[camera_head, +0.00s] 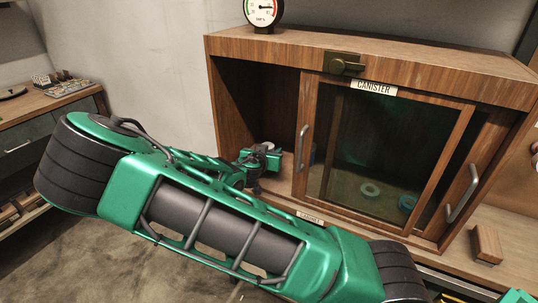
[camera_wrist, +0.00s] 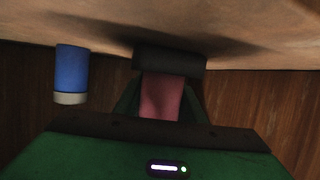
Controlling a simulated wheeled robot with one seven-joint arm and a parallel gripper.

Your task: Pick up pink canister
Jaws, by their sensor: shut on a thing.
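The pink canister (camera_wrist: 160,97) shows in the wrist view between the fingers of my gripper (camera_wrist: 168,85), which is shut on it. Part of it is hidden by the dark gripper parts. In the head view my gripper (camera_head: 262,160) reaches into the open left part of a wooden cabinet (camera_head: 228,120) labelled CANISTER. The canister cannot be made out clearly there. A blue canister (camera_wrist: 71,68) with a pale end is to the left of my gripper in the wrist view, apart from it.
A framed glass door (camera_head: 385,140) with a metal handle (camera_head: 301,148) stands just right of my gripper. Teal rings (camera_head: 370,190) lie behind the glass. A gauge (camera_head: 263,12) stands on the cabinet top. A wooden block (camera_head: 487,244) is at the right. A workbench (camera_head: 60,103) is at the left.

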